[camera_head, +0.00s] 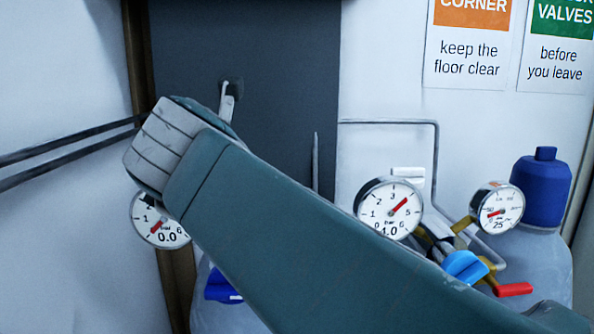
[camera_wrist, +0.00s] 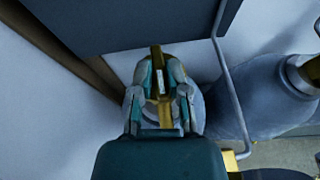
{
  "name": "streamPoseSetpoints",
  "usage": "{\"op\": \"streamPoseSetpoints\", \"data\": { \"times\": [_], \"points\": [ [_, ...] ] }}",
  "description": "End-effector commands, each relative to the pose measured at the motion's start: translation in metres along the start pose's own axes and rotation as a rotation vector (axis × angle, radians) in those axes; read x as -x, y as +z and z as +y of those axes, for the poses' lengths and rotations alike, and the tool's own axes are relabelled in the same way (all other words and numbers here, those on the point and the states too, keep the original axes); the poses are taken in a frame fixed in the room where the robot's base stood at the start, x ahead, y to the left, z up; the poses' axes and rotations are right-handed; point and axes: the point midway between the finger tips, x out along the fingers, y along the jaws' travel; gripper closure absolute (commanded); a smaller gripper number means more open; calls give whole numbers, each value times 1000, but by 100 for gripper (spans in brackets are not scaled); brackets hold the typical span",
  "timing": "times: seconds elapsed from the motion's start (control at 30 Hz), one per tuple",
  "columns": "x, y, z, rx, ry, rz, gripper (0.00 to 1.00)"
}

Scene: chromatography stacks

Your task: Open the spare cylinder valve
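In the head view my arm crosses the middle and hides much of the equipment; my gripper is not visible there. In the wrist view my gripper (camera_wrist: 158,75) has its two fingers apart, with a brass fitting (camera_wrist: 156,56) showing between them above a cylinder; contact cannot be told. In the head view a blue valve knob (camera_head: 222,288) shows at lower left, on a cylinder (camera_head: 222,318) mostly hidden by my arm. Another blue knob (camera_head: 465,266) and a red lever (camera_head: 513,289) sit at right. No label marks which cylinder is the spare.
The left gauge (camera_head: 160,222) reads 0.0, the middle gauge (camera_head: 389,208) 4.0 and the right gauge (camera_head: 497,207) 25. A cylinder with a blue cap (camera_head: 543,190) stands at right. A dark panel (camera_head: 245,60) and a bent pipe (camera_head: 436,165) lie behind my arm.

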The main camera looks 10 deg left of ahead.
Motion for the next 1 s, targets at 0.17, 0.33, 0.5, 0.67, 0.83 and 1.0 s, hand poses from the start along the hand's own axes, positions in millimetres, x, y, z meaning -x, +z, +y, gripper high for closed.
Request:
{"op": "streamPoseSetpoints", "data": {
  "times": [0.17, 0.33, 0.5, 0.67, 0.83, 1.0],
  "points": [
    [-1, -1, 0, 1, -3, 2, 37],
    [-1, -1, 0, 1, -2, 2, 37],
    [2, 0, 1, 1, 0, 1, 37],
    [24, 0, 2, 0, 4, -1, 37],
    [60, -1, 2, 2, 4, 0, 37],
    [93, -1, 2, 1, 3, 1, 37]
  ]
}}
